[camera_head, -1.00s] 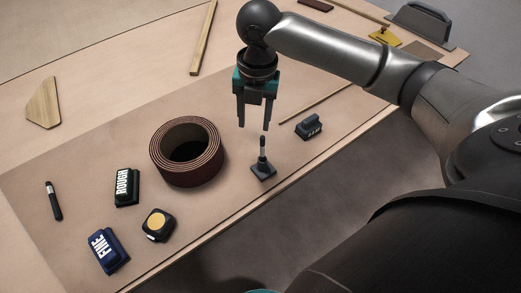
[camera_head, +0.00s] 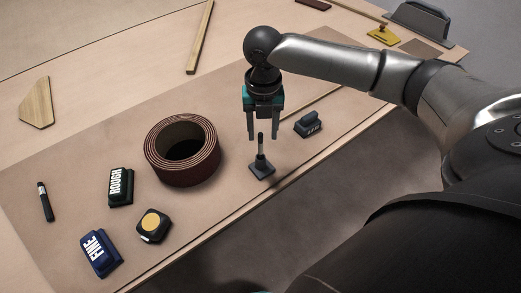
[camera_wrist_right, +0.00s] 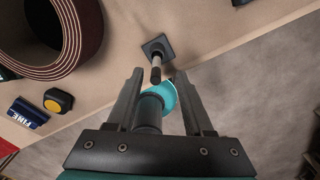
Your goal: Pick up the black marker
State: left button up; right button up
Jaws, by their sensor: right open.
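A slim dark marker (camera_head: 261,158) with a paler grey band stands upright in a small square dark base (camera_head: 262,172) near the table's front edge. It also shows in the right wrist view (camera_wrist_right: 156,67), its top end toward the camera. My right gripper (camera_head: 263,138) is open, pointing down above the base. Its fingers are on either side of the marker's top end, and I see no grip on it. In the wrist view the open fingertips (camera_wrist_right: 158,76) flank that end. Another black marker-like stick (camera_head: 45,203) with a white band lies at the far left. My left gripper is out of view.
A thick brown coiled roll (camera_head: 182,150) stands left of the gripper. A small dark block (camera_head: 308,124) sits close on its right. The ROUGH block (camera_head: 120,187), FINE block (camera_head: 101,254) and a black-yellow tape measure (camera_head: 154,226) lie front left. A thin rod (camera_head: 312,102) lies behind.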

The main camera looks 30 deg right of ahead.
aim_at(261, 145)
jog(key=f, duration=0.1)
jog(key=f+b, duration=0.1)
jog(key=f, duration=0.3)
jog(key=shift+a+b, duration=0.25)
jog(key=shift+b, duration=0.1)
jog(key=shift+c, duration=0.4)
grip_shut()
